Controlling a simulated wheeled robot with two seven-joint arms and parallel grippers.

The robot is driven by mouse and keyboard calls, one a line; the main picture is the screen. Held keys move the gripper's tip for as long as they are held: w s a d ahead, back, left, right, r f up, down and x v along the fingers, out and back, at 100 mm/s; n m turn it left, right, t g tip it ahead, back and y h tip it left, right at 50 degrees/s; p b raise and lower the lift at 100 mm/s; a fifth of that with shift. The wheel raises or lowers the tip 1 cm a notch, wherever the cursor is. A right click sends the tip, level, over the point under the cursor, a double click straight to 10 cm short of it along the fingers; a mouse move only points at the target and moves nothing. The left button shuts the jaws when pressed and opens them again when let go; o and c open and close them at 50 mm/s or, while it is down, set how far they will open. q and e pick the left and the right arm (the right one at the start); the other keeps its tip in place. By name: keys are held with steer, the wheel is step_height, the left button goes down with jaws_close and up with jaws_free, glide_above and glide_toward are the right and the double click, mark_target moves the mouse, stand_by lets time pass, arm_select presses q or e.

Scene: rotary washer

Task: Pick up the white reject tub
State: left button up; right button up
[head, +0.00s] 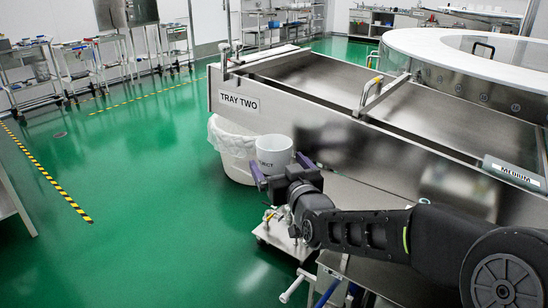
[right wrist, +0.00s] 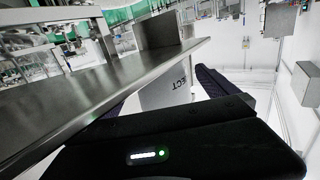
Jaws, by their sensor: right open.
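The white reject tub (head: 274,148) is a small round tub with dark lettering, partly hidden, on its side. It stands upright in front of the tray station's side panel. My right gripper (head: 279,161) is open, with one purple finger at each side of the tub's lower part. My left gripper is in neither view.
A larger white bin with a clear liner (head: 228,142) stands just behind and left of the tub. The steel TRAY TWO station (head: 300,112) is close behind and right. A small wheeled cart (head: 278,237) is below the gripper. Green floor at left is open.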

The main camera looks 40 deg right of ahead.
steer(key=x, duration=0.3)
steer(key=shift+w, duration=0.25)
steer(key=shift+c, duration=0.4)
steer(key=c, duration=1.4)
step_height(320, 180, up, 10)
steer(key=shift+r+p, duration=0.1)
steer(key=shift+p, duration=0.4)
